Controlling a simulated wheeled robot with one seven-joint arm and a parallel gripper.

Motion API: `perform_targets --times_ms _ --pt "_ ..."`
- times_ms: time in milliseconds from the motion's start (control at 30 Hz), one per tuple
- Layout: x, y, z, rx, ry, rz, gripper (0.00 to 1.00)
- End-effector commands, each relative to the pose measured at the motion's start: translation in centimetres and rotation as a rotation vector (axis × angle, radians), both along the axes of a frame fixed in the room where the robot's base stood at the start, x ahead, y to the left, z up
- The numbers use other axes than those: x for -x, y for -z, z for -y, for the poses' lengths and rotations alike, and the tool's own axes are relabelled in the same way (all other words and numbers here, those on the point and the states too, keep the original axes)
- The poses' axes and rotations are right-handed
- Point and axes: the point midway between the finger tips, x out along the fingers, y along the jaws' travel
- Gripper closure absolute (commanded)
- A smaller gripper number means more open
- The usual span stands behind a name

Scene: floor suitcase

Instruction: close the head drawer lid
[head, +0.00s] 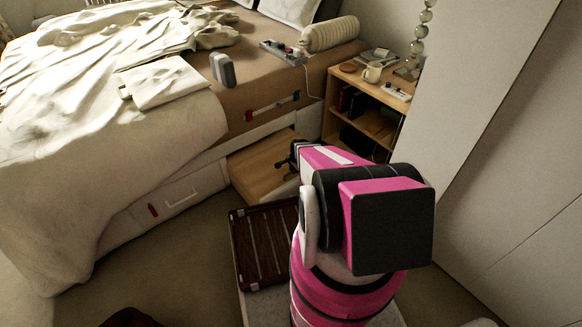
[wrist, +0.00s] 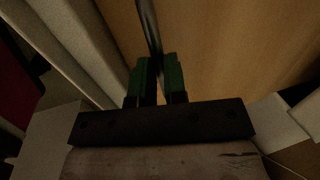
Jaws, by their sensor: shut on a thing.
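The head drawer (head: 262,165) is at the head end of the bed's side, low down, and shows as a wood-coloured panel standing out open from the white bed base. My gripper (head: 287,158) is at its right side, mostly hidden behind my pink arm. In the wrist view my gripper (wrist: 161,78) has its two green fingers shut on a thin dark bar (wrist: 149,25), which runs up past a wood-coloured surface (wrist: 225,50). I cannot tell from the head view which part of the lid the bar belongs to.
A wooden nightstand (head: 372,118) with a mug (head: 372,72) stands right of the bed. Another bed drawer (head: 180,200) is at left. A white wardrobe (head: 510,150) bounds the right side.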

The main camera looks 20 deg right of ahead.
Motion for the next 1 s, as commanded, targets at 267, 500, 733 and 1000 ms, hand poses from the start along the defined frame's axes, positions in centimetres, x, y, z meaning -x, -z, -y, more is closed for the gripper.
perform_targets --times_ms 267,500,733,1000 --pt "0.1 0.0 0.1 0.001 0.0 -0.001 1.0" --pt "0.1 0.0 0.0 0.0 0.0 -0.001 0.62" --pt "0.2 -0.4 0.1 0.0 0.0 -0.001 0.62" --pt "1.0 -4.4 0.3 0.001 0.0 0.001 0.62"
